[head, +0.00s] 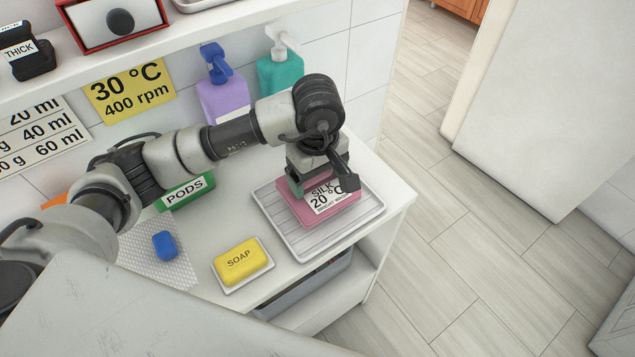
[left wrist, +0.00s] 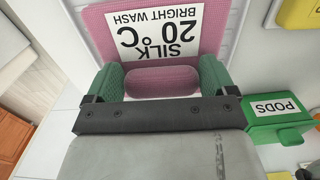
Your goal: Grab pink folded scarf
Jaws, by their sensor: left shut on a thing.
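The pink folded scarf (head: 318,221) is over the white ribbed tray (head: 278,232) on the counter, in the right half of the head view. It has a white label reading SILK 20 °C, and it fills the top of the left wrist view (left wrist: 213,45). My left gripper (head: 322,184) comes down on it from above. In the left wrist view its green fingertips (left wrist: 160,80) are shut on a rolled pink part of the scarf. I cannot tell whether the scarf touches the tray. My right gripper is not in view.
A yellow soap (head: 240,262) lies on a white dish left of the tray. A green PODS box (head: 186,192), a blue item (head: 165,245) on a mesh mat, and purple (head: 222,100) and teal (head: 281,75) bottles stand nearby. The counter ends just right of the tray; floor lies beyond.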

